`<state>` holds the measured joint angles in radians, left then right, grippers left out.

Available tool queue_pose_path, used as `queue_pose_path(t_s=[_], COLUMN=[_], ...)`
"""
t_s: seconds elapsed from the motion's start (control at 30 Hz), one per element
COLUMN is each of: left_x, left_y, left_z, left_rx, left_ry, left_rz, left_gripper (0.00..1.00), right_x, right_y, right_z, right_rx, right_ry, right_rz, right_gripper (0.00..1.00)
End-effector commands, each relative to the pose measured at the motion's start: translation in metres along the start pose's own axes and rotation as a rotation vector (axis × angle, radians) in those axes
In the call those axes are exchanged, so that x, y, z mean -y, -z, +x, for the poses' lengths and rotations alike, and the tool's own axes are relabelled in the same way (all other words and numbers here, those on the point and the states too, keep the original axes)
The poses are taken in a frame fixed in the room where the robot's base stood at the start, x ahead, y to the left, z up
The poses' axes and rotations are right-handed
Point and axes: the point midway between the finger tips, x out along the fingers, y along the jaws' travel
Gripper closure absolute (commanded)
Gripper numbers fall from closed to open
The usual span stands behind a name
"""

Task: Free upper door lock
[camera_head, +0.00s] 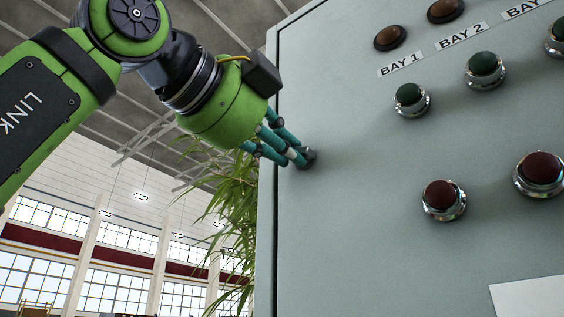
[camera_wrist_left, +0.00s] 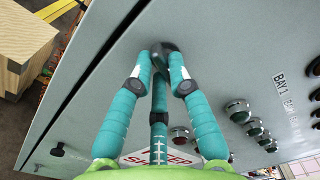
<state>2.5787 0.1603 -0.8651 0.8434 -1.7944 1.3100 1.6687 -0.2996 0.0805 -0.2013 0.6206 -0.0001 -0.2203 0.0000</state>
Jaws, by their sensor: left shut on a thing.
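The grey cabinet door (camera_head: 345,235) fills the right of the head view, seen from below. The upper door lock (camera_head: 311,153) is a small dark round knob near the door's left edge. My left gripper (camera_head: 296,156) reaches it from the left, with teal fingers shut around it. In the left wrist view the fingertips of the left gripper (camera_wrist_left: 160,65) close on the dark lock (camera_wrist_left: 165,47), whose top shows between them. The fingers hide part of the lock, so I cannot tell its turn angle. My right gripper is in neither view.
Green buttons (camera_head: 411,97), red buttons (camera_head: 443,199) and brown lamps (camera_head: 390,37) stick out of the door to the right of the lock. A leafy plant (camera_head: 235,190) stands behind the cabinet's left edge. A wooden block (camera_wrist_left: 25,45) shows at the wrist view's upper left.

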Motion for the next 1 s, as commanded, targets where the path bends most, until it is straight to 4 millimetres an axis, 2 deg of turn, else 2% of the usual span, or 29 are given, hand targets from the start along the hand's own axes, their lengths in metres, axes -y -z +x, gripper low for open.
queue_pose_path(t_s=[0.4,1.0], left_x=[0.0001,0.0007], left_y=[0.0004,0.0001], left_z=[-0.0008,-0.0006], left_rx=[0.002,0.002], left_ry=[0.006,0.007], left_rz=[-0.254,-0.320], left_gripper=[1.00,1.00], right_x=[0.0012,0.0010], right_y=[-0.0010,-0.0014], right_z=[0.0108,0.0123], right_rx=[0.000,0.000], right_ry=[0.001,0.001], right_rz=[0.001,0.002], right_gripper=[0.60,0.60])
